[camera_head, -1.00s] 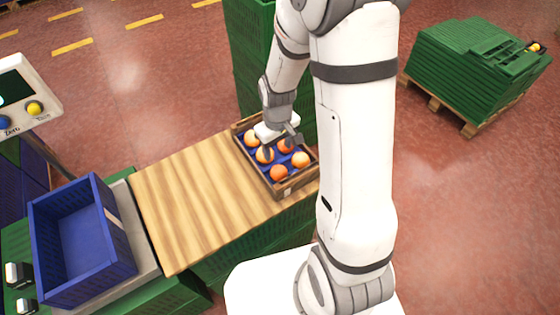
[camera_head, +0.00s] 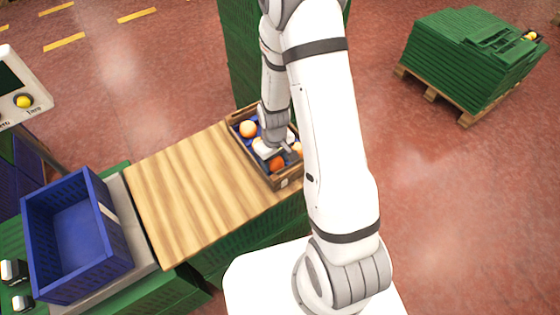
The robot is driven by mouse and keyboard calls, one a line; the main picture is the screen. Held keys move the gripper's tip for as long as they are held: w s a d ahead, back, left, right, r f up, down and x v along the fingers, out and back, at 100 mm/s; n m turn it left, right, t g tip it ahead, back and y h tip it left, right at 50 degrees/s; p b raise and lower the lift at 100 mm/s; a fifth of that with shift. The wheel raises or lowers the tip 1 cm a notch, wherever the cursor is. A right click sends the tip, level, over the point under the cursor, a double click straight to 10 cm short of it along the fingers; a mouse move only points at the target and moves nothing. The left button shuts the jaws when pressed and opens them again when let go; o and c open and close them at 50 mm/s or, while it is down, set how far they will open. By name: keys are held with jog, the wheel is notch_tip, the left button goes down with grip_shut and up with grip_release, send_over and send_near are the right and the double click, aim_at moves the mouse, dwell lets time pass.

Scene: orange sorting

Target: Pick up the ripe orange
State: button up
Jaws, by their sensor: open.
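A small wooden crate (camera_head: 254,165) with a blue liner stands at the right end of the wooden tabletop. It holds several oranges. A lighter orange (camera_head: 248,129) shows at its far left and a deeper-coloured orange (camera_head: 276,164) at its near end. Another pale orange (camera_head: 298,148) is partly hidden at the right by my arm. My gripper (camera_head: 280,152) is low over the crate, among the oranges. It is open. Its fingers are small and partly hidden, so I cannot tell whether they touch an orange.
A wooden tabletop (camera_head: 190,190) lies clear left of the crate. An empty blue bin (camera_head: 78,235) stands on a grey scale plate at the left. A scale display with a yellow button (camera_head: 24,101) is at the upper left. Stacked green crates (camera_head: 470,60) sit on a pallet at the right.

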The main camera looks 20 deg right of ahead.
jog(key=shift+c, duration=0.3)
jog(key=c, duration=0.5)
jog(key=shift+c, duration=0.2)
